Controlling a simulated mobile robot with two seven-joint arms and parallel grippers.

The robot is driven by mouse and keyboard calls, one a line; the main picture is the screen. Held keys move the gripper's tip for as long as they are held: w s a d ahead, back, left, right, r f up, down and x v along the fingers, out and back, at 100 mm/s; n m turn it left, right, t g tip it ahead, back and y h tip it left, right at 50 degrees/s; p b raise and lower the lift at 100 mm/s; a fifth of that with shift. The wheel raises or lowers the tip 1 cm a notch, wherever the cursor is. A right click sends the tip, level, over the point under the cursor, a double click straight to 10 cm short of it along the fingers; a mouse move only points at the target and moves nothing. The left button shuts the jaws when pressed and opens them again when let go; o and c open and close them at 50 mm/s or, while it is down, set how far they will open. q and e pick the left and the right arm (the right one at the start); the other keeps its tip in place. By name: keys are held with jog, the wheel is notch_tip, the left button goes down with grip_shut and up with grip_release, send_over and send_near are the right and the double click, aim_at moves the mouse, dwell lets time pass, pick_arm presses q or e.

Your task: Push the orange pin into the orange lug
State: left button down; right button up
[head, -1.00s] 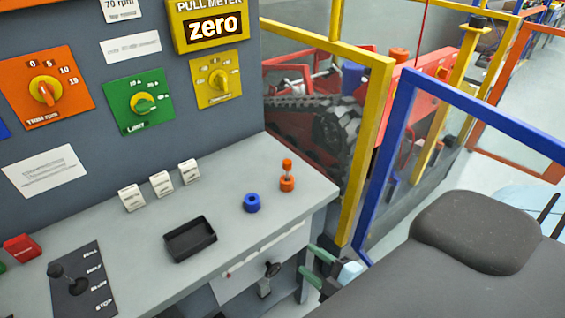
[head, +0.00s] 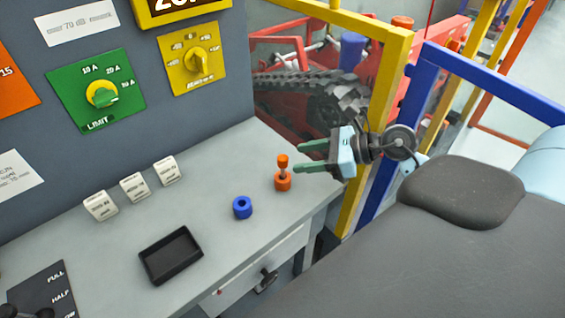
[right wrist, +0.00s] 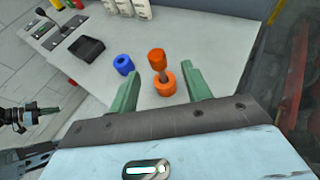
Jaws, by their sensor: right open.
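The orange pin (head: 282,161) stands upright in the orange lug (head: 283,182) near the console's right end. A grey length of shaft shows between the pin's head and the lug. In the right wrist view the pin (right wrist: 156,57) and lug (right wrist: 165,85) lie between the finger lines. My right gripper (head: 298,156) is open and empty, its green fingers pointing left just right of the pin's head; I see no contact. In the right wrist view, what looks like my left gripper (right wrist: 45,110) shows small at the left edge; its opening is unclear.
A blue lug (head: 242,208) stands left of the orange one. A black tray (head: 171,256) and several white labelled blocks (head: 134,186) are further left on the console (head: 215,180). Yellow (head: 385,120) and blue (head: 455,70) frames rise behind my right gripper.

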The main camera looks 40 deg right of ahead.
aim_at(283, 172)
jog(key=x, duration=0.3)
jog(key=shift+a+r+p, duration=0.1)
jog(key=shift+p, duration=0.25)
jog(key=p+x, duration=0.1)
jog(key=x, duration=0.3)
jog(key=shift+a, duration=0.15)
jog(key=shift+w+a, duration=0.15)
jog(key=shift+w, duration=0.05)
pick_arm(q)
jog(key=shift+w+a+r, duration=0.1)
jog(key=shift+w+r, duration=0.2)
jog(key=shift+r, duration=0.2)
jog(key=shift+w+a+r, duration=0.1)
jog(key=shift+w+r, duration=0.15)
jog(key=shift+r, duration=0.25)
pick_arm(e)
jog(key=shift+c, duration=0.3)
grip_shut()
